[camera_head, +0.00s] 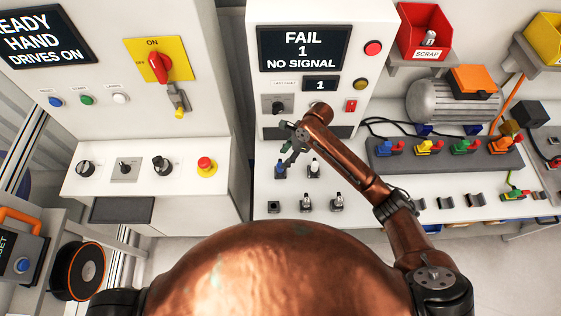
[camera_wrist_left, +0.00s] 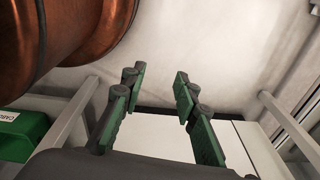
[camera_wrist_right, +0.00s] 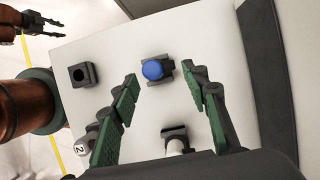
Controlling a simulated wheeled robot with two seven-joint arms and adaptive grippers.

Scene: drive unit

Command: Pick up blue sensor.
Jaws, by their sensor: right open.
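The blue sensor (camera_head: 281,168) stands in a dark holder on the white bench, below the "FAIL 1 NO SIGNAL" screen. In the right wrist view its round blue top (camera_wrist_right: 152,70) shows between and just beyond my fingertips. My right gripper (camera_head: 292,150) is over the bench close to the blue sensor. In the right wrist view its fingers (camera_wrist_right: 160,77) are apart, with nothing held between them. My left gripper (camera_wrist_left: 155,82) is open and empty, away from the bench; part of it also shows at the top left of the right wrist view.
A white-topped sensor (camera_head: 313,168) stands beside the blue one. More sensors (camera_head: 337,203) and an empty dark holder (camera_wrist_right: 82,75) sit nearer the bench's front edge. The test panel with its screen (camera_head: 303,49) rises behind. A row of coloured connectors (camera_head: 465,146) lies to the right.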

